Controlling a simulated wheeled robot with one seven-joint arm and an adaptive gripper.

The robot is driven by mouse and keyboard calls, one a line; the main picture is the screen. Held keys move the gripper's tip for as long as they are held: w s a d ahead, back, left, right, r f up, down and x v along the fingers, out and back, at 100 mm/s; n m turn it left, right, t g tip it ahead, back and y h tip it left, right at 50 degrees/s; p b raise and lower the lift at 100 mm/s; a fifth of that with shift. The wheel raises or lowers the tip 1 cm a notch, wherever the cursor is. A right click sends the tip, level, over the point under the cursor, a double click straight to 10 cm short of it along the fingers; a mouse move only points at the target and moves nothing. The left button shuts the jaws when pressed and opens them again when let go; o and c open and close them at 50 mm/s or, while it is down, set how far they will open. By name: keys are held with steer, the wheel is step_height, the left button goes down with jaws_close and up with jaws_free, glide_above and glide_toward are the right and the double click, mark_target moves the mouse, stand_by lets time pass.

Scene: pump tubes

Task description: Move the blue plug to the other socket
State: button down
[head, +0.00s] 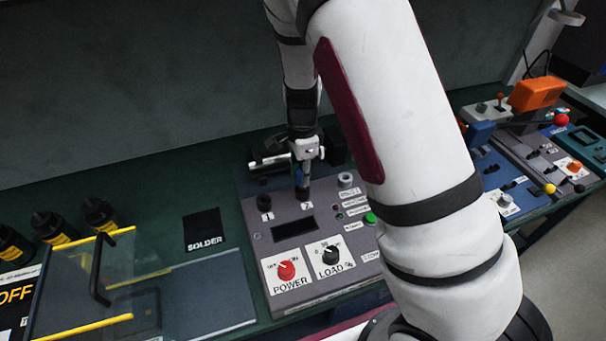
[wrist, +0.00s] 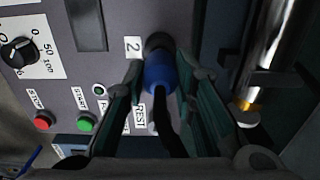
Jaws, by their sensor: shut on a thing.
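The blue plug (wrist: 159,76) is between the two fingers of my gripper (wrist: 158,84) in the wrist view, and the fingers are shut on it. A black cable runs from its near end. Its far end meets the dark round socket (wrist: 157,42) beside the label "2"; I cannot tell how deep it sits. In the head view my gripper (head: 303,178) points down over socket 2 on the grey control panel (head: 250,235), and the plug is mostly hidden there. The other socket, a black round one (head: 264,201) marked "1", is to the left, with no plug visible in it.
The panel has a red POWER knob (head: 286,270), a black LOAD knob (head: 331,254) and a green button (head: 370,218). Black bottles (head: 100,213) stand at the left.

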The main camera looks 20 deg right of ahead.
steer(key=shift+r+p, duration=0.65)
steer(key=shift+r, duration=0.9)
stand_by(0.4)
